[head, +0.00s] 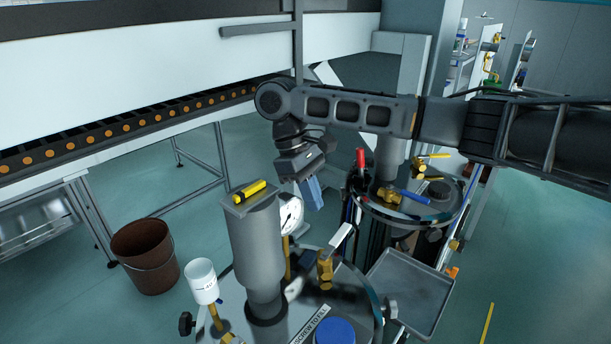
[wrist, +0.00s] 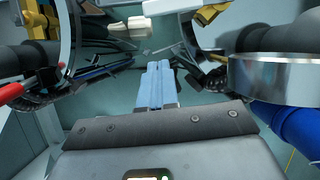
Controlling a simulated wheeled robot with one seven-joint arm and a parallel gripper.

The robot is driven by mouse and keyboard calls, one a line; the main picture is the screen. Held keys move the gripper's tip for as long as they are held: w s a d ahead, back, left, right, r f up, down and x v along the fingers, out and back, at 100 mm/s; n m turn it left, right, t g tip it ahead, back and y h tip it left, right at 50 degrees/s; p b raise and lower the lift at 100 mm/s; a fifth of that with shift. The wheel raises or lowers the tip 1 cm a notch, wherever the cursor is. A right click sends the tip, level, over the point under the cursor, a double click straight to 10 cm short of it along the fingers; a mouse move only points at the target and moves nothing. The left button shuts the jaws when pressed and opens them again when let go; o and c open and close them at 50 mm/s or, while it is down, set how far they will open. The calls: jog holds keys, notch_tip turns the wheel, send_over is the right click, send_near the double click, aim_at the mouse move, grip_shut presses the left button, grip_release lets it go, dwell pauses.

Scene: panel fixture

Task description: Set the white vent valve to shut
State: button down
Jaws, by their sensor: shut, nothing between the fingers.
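The white vent valve has a brass body (head: 325,270) on the lid of the near tank. Its white lever (head: 341,237) slants up and to the right from the top of the body. A white bar-shaped piece that looks like the lever also shows near the top of the wrist view (wrist: 128,27). My gripper (head: 314,196) points down, above and slightly left of the lever and apart from it. Its two blue fingers (wrist: 155,88) are closed together with nothing between them.
A grey column (head: 258,245) with a yellow-and-black tool on top stands left of the valve, beside a round gauge (head: 290,215). A second tank behind carries a blue-handled valve (head: 412,197) and a red handle (head: 361,160). A grey tray (head: 410,290) is at right.

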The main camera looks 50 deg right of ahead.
aim_at(336, 240)
jog(key=shift+s+d+f+p, duration=0.1)
jog(key=shift+s+f+p, duration=0.1)
jog(key=shift+s, duration=0.55)
jog(key=shift+s+d+f+p, duration=0.15)
jog(key=shift+s+f, duration=0.05)
jog(key=shift+s, duration=0.55)
jog(key=shift+s+d+f+p, duration=0.1)
jog(key=shift+s+f+p, duration=0.1)
jog(key=shift+s, duration=0.55)
jog(key=shift+d, duration=0.1)
